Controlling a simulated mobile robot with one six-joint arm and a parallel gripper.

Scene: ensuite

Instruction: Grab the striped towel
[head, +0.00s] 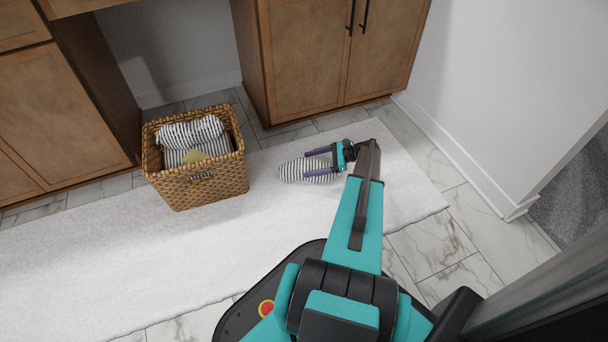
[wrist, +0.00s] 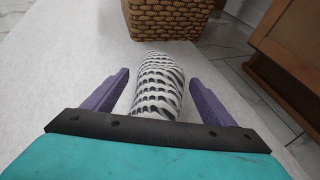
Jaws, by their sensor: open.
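A rolled black-and-white striped towel (head: 305,171) lies on the white rug, to the right of the wicker basket. My gripper (head: 318,162) is open at the towel's right end in the head view, and its fingers partly cover the towel. In the wrist view the towel (wrist: 157,85) runs lengthwise between the two purple fingers (wrist: 158,92), with a gap on each side. Its near end is hidden behind the gripper body.
A wicker basket (head: 203,188) holding more striped towels (head: 190,134) stands on the rug (head: 90,250); it shows beyond the towel in the wrist view (wrist: 168,20). Wooden cabinets (head: 315,60) line the back. A white wall (head: 490,90) stands at right.

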